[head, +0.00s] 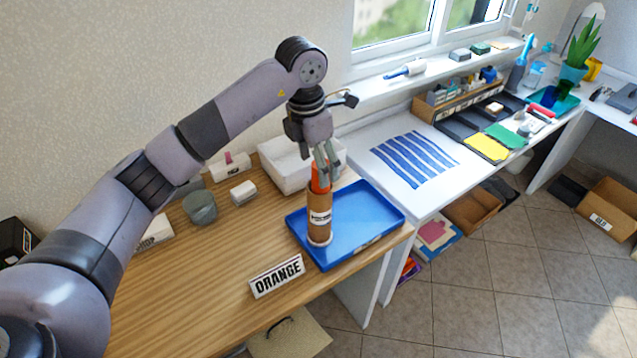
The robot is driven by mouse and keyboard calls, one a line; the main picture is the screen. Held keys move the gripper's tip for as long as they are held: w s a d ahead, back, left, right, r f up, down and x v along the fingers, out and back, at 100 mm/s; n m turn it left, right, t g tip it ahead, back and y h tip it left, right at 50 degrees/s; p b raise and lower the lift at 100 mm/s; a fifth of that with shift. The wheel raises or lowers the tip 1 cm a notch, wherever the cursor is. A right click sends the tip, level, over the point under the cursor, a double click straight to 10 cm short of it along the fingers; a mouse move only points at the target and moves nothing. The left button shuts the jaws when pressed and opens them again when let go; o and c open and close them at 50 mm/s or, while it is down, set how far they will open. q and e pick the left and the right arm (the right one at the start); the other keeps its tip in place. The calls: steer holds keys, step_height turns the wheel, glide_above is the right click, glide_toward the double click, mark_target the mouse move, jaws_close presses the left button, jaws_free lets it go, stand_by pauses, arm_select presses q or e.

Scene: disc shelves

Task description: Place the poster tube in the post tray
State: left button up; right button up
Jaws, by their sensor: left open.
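A brown cardboard tube (319,222) with a white label and an orange upper end stands upright at the left part of the blue tray (365,205) on the wooden table. I take it for the poster tube, and the tray for the post tray. My left gripper (326,176) points down at the tube's orange top. Its jaws are open, with the fingers close beside the top; whether they touch it I cannot tell. The tube's far side is hidden. My right gripper is not in view.
A sign reading ORANGE (277,276) stands in front of the tray. A white bin (285,168) is behind it. A grey round container (200,207) and a small white box (243,192) stand to the left. The wooden table's front left is clear.

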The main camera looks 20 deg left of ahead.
arm_select(q)
steer(key=r, duration=0.3)
steer(key=r+b, duration=0.1)
steer(key=r, duration=0.1)
steer(key=shift+s+a+r, duration=0.15)
steer(key=shift+s+a, duration=0.05)
steer(key=shift+s, duration=0.05)
